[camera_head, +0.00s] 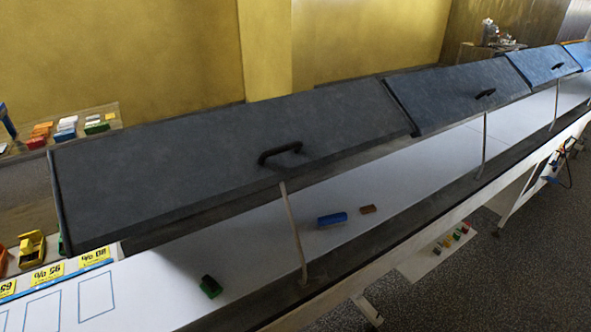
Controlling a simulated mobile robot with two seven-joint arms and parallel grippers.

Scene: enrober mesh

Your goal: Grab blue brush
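A small blue oblong object (332,219) lies on the white belt surface, under the raised dark lid. It is the clearest blue item on the belt, but I cannot tell from its shape whether it is the brush. A small brown piece (368,209) lies just to its right, and a dark green piece (210,286) lies nearer, to its left. Another blue item (7,120) stands at the far left edge, partly cut off by the frame. Neither of my grippers shows in this view.
The dark raised lid (220,160) with a black handle (280,152) overhangs the belt (400,180). A thin prop (293,230) stands left of the blue object. A side table at left holds several coloured items. Small coloured items lie on a low white sheet (425,262) at right.

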